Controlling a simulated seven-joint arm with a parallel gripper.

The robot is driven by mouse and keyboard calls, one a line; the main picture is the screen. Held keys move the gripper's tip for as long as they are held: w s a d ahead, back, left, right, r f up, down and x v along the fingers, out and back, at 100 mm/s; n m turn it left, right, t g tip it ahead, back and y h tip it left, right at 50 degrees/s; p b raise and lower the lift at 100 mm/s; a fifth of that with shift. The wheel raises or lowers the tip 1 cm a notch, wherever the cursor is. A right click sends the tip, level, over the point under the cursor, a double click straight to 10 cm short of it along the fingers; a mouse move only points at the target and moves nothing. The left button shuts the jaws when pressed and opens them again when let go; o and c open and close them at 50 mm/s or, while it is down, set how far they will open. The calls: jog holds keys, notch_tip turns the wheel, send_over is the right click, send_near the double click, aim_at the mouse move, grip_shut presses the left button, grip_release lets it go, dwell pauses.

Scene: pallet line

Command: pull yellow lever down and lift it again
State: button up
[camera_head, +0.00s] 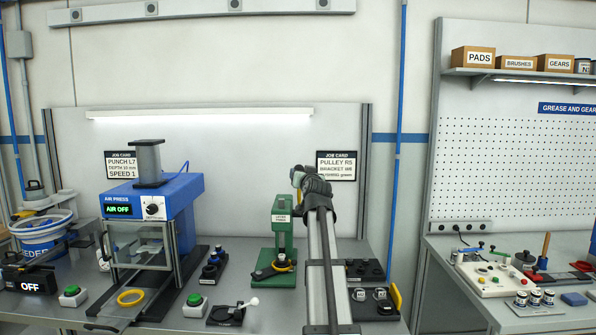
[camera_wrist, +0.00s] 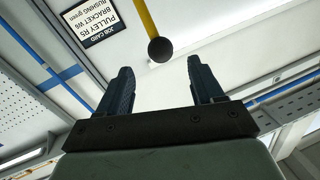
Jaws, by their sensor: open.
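The yellow lever (camera_wrist: 147,18) shows in the wrist view as a yellow rod ending in a black ball (camera_wrist: 160,49). The ball appears just beyond my fingertips, in line with the gap between them, and looks untouched. My gripper (camera_wrist: 165,74) is open and empty. In the head view my gripper (camera_head: 299,178) is small and seen from behind, above and to the right of the green press (camera_head: 283,215). A bit of yellow shows beside it there, probably the lever. My arm hides part of the press area.
A blue air press (camera_head: 180,195) with a clear guard stands left of the green press. A green button box (camera_head: 195,304) and a white-handled black unit (camera_head: 233,312) lie on the bench front. Job cards hang on the back panel. Dark fixtures stand right of my arm.

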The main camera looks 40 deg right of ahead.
jog(key=x, duration=1)
jog(key=shift+w+d, duration=0.15)
jog(key=shift+c, duration=0.3)
grip_shut()
